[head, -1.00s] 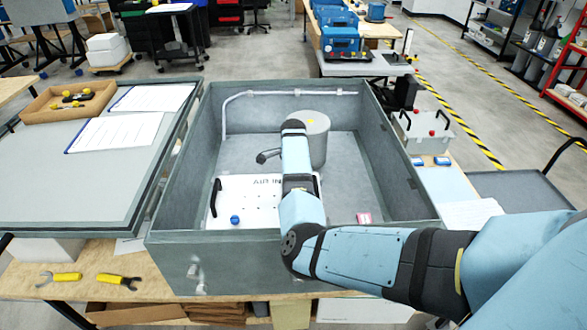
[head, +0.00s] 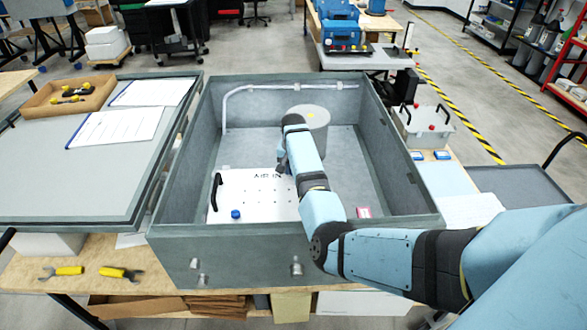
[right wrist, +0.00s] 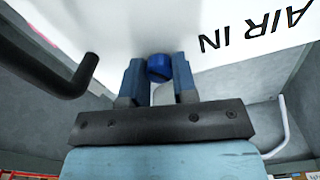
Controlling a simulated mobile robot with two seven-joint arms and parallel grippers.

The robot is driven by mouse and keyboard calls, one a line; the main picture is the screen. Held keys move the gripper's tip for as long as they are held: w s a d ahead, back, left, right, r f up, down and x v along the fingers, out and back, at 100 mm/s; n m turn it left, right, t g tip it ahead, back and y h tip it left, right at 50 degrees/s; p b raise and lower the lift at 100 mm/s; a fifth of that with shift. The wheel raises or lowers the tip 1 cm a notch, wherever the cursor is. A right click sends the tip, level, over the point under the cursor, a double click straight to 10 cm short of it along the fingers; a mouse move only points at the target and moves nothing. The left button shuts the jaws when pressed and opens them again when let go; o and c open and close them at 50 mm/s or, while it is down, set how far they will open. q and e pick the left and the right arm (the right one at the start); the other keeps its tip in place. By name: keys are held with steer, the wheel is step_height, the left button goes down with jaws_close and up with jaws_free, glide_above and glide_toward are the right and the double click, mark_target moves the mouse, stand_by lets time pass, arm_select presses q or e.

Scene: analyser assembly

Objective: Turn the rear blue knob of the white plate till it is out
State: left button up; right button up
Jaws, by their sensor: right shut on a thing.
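The white plate (head: 255,205) lies in the grey open box, with "AIR IN" printed at its far edge and a black handle (head: 215,192) at its left. One blue knob (head: 235,214) shows near its front left. My right gripper (head: 283,164) reaches down to the plate's far part. In the right wrist view, its two fingers (right wrist: 158,76) are shut on a blue knob (right wrist: 158,66) beside the lettering, against the plate (right wrist: 130,25). This rear knob is hidden by my gripper in the head view. My left gripper is not in view.
The box walls (head: 250,245) surround the plate. A grey cylinder (head: 315,125) stands close behind my right wrist, and a pipe (head: 290,87) runs along the back wall. A black handle (right wrist: 75,78) stands near the fingers. A small pink item (head: 364,212) lies right of the plate.

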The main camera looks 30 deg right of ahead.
steer(key=n, duration=0.5)
steer(key=shift+s+f+n, duration=0.1)
steer(key=shift+n, duration=0.2)
steer(key=n, duration=1.4)
steer(key=shift+f, duration=0.1)
steer(key=n, duration=0.6)
steer(key=shift+s, duration=0.1)
steer(key=n, duration=1)
steer(key=shift+f+n+b, duration=0.1)
steer(key=shift+n+b, duration=0.2)
steer(key=shift+n, duration=0.1)
steer(key=n, duration=0.2)
steer(key=shift+n+b, duration=0.7)
steer(key=shift+n, duration=0.6)
steer(key=shift+f+n+b, duration=0.1)
steer(key=shift+n+b, duration=0.35)
steer(key=shift+n, duration=0.45)
steer(key=n+b, duration=0.4)
steer(key=b, duration=0.4)
steer(key=shift+f, duration=0.1)
steer(key=shift+r+n+b, duration=0.2)
steer(key=shift+n+b, duration=0.1)
steer(key=shift+b, duration=0.8)
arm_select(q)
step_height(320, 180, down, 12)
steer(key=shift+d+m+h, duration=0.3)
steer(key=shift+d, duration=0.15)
arm_select(e)
steer(key=shift+r, duration=0.15)
